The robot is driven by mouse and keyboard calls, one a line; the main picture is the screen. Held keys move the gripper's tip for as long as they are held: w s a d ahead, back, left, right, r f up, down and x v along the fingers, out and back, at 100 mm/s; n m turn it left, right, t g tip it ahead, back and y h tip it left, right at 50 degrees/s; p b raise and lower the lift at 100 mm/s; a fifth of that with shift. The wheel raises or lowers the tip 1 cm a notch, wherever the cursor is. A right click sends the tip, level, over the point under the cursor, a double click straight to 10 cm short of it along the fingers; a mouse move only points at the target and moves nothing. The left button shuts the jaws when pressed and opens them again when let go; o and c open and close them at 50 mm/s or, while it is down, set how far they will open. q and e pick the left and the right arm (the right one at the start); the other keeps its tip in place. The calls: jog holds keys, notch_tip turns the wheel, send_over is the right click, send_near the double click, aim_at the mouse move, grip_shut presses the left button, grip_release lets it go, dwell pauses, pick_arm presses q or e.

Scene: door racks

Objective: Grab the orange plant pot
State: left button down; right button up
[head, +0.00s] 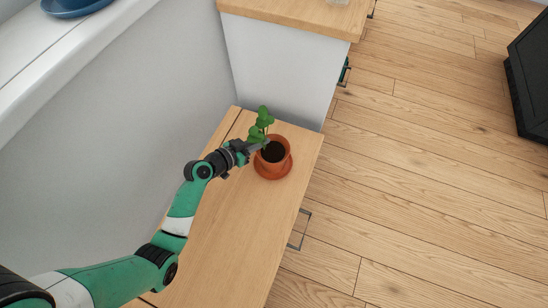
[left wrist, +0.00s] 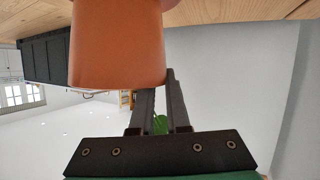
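The orange plant pot (head: 276,166) stands upright on an orange saucer (head: 271,174) on a low wooden-topped cabinet, with dark soil and a green plant (head: 262,126) in it. My left gripper (head: 262,144) reaches the pot's left rim, beside the plant. In the left wrist view the pot (left wrist: 117,45) appears upside down and large. The left gripper's fingers (left wrist: 161,98) are close together there: one tip is hidden behind the pot's rim, the other lies against its outer edge, with the wall between them. My right gripper is out of view.
The cabinet top (head: 221,235) is clear in front of the pot. A taller white cabinet (head: 275,70) stands just behind. The grey wall (head: 150,90) and a ledge with a blue dish (head: 75,5) are at left. Wooden floor (head: 420,180) is open at right.

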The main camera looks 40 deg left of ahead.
pick_arm(q)
jog(key=shift+s+f, duration=0.1)
jog(key=shift+f, duration=0.25)
dwell(0.9)
jog(key=shift+r, duration=0.2)
